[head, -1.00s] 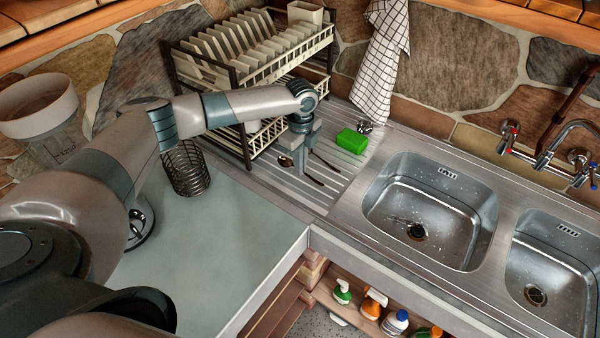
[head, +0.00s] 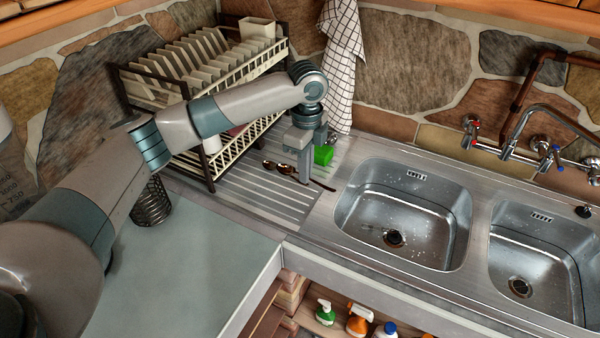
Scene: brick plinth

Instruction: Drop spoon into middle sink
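My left gripper (head: 304,178) points down over the ribbed steel drainboard (head: 255,194), left of the sinks. It appears shut on a dark metal spoon (head: 289,169), whose bowl shows left of the fingers and handle end to the right. A second bowl shape (head: 269,165) lies farther left; I cannot tell whether it is another spoon or a reflection. The fingers hide the middle of the spoon. Two steel basins show: one nearer (head: 405,208) and one farther right (head: 547,250). Which is the middle sink is not clear from this view. My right gripper is not in view.
A green sponge (head: 323,156) lies just behind the gripper. A dish rack (head: 210,143) with plates stands behind left, and a checked towel (head: 342,60) hangs behind. Taps (head: 520,145) rise behind the basins. A wire holder (head: 151,203) stands on the left counter.

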